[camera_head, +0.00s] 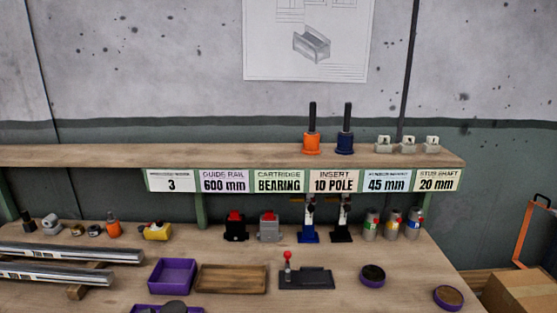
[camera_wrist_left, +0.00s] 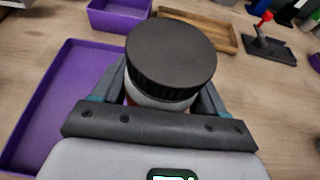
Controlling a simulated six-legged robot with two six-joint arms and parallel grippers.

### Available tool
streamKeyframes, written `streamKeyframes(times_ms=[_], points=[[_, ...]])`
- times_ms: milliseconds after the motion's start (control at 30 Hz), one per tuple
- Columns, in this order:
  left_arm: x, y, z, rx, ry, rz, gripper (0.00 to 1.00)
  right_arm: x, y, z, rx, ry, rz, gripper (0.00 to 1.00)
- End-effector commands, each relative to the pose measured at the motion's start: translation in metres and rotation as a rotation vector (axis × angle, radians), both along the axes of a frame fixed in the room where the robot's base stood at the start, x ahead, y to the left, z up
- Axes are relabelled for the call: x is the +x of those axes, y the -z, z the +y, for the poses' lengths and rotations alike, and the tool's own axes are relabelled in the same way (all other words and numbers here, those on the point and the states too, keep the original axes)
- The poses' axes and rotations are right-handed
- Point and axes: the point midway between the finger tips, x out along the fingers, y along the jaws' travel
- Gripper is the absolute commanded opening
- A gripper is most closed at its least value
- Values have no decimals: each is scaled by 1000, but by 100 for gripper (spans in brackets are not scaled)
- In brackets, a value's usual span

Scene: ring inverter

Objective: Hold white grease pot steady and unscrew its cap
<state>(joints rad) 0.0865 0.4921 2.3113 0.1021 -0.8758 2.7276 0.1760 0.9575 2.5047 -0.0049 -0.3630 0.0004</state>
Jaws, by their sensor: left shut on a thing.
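The white grease pot (camera_wrist_left: 158,99) stands in the middle of the left wrist view, with its wide black ribbed cap (camera_wrist_left: 170,50) on top. My left gripper (camera_wrist_left: 160,100) is shut on the pot's body below the cap, one finger on each side. The gripper body hides the lower part of the pot. In the head view a dark round top, apparently the cap (camera_head: 175,307), shows at the bottom edge. My right gripper is in neither view.
A large purple tray (camera_wrist_left: 28,125) lies left of the pot. A smaller purple tray (camera_head: 153,277), a wooden tray (camera_head: 203,279) and a black red-knobbed fixture (camera_head: 305,278) stand behind. Metal rails (camera_head: 70,254) lie at left. Bare bench shows to the pot's right.

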Motion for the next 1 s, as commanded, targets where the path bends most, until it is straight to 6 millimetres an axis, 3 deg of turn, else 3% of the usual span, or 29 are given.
streamKeyframes(times_ms=[233, 533, 633, 767, 1000], points=[[-14, -7, -36, 1, 75, -6, 17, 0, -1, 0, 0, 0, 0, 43], [-12, -11, -35, 2, 32, -2, 17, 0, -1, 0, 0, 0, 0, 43], [-13, -13, -43, 2, 35, -4, 17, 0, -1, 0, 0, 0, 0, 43], [-18, -20, -71, 2, 46, -4, 17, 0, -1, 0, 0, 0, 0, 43], [-31, -39, -146, 3, 59, -6, 17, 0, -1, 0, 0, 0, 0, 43]])
